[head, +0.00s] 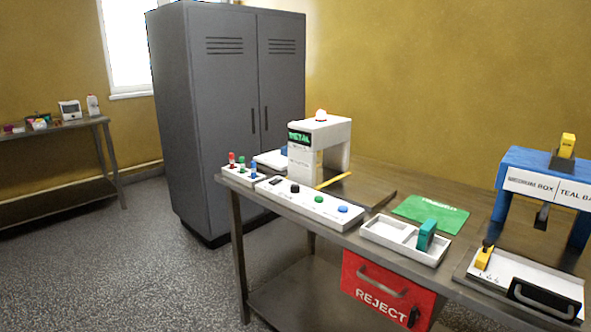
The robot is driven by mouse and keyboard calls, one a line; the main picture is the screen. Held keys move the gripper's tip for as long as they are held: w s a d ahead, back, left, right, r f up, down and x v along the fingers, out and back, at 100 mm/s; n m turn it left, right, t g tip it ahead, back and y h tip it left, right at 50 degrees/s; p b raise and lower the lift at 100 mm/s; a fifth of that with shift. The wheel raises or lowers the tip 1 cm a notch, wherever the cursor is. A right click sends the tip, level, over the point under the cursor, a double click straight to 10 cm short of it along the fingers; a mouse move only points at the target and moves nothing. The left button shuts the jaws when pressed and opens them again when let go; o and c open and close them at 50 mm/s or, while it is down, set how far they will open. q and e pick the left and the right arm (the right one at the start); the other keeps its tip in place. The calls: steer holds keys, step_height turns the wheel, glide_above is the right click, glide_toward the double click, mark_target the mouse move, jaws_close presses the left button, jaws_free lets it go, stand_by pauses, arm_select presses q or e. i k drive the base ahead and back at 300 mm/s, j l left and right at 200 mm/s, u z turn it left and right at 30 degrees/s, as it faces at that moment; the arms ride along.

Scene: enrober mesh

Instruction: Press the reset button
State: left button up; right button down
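A white control panel (312,206) lies along the front edge of the metal table. It carries a dark rectangular part (276,181), a black round knob or button (295,188), a green button (318,199) and a blue button (342,209). The panel's labels are too small to read, so I cannot tell which one is the reset button. Nothing touches the panel. Neither of my grippers is in view.
A white tray (379,231), green mat (428,211), blue rack (519,159) and red REJECT drawer (362,291) are to the right. A grey cabinet (225,120) stands behind left.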

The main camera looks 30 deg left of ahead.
mark_target(342, 209)
steer(key=u, duration=0.95)
